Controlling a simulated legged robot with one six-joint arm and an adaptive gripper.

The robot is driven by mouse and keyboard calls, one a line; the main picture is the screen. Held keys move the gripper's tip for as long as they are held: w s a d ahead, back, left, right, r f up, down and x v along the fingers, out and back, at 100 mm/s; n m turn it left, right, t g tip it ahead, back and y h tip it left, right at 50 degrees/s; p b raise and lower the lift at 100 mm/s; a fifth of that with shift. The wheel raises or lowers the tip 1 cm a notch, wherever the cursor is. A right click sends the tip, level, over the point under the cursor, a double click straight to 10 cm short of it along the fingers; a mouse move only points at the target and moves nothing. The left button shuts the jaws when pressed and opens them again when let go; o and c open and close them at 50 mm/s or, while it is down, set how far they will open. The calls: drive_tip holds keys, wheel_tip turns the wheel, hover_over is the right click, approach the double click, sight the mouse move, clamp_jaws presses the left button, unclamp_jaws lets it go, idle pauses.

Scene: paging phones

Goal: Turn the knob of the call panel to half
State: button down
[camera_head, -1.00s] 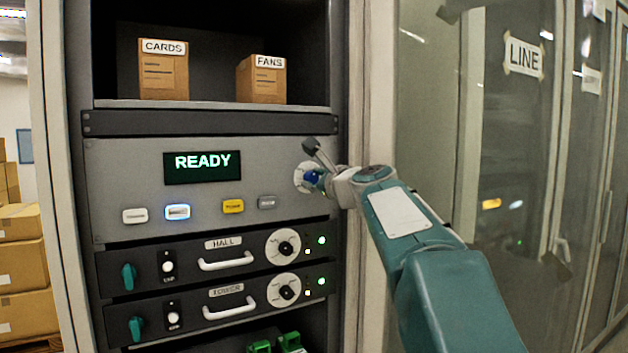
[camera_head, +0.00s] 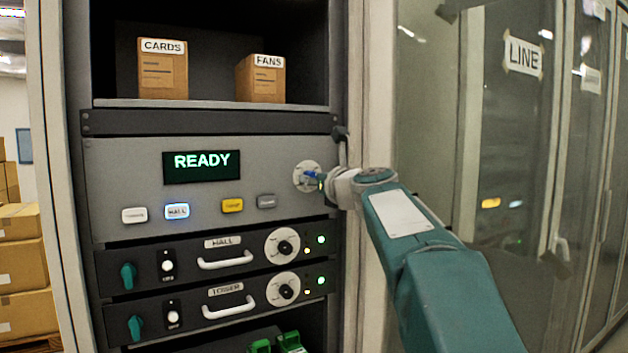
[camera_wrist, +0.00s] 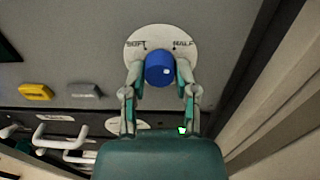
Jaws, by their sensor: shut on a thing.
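The call panel (camera_head: 120,170) is a grey rack unit with a green READY display (camera_head: 202,166). Its blue knob (camera_wrist: 159,69) sits on a pale round dial (camera_wrist: 135,42) marked SOFT at the upper left and HALF at the upper right in the wrist view. My gripper (camera_wrist: 160,76) is shut on the knob, one finger on each side. In the head view my gripper (camera_head: 326,183) is at the panel's right end and partly hides the knob. The knob's pointer is not clear, so its exact setting cannot be told.
Below the display are white, lit HALL (camera_head: 177,211), yellow (camera_head: 232,205) and grey (camera_head: 267,201) buttons. The HALL (camera_head: 223,243) and TOWER (camera_head: 225,291) units with handles lie below. The rack's right post (camera_head: 378,90) and a glass door stand close to my arm.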

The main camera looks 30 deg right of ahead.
drive_tip(key=shift+w+f, duration=0.1)
drive_tip(key=shift+f, duration=0.25)
drive_tip(key=shift+c, duration=2)
unclamp_jaws()
drive_tip(key=shift+r, duration=0.15)
drive_tip(key=s, duration=1.2)
drive_tip(key=shift+d, duration=0.35)
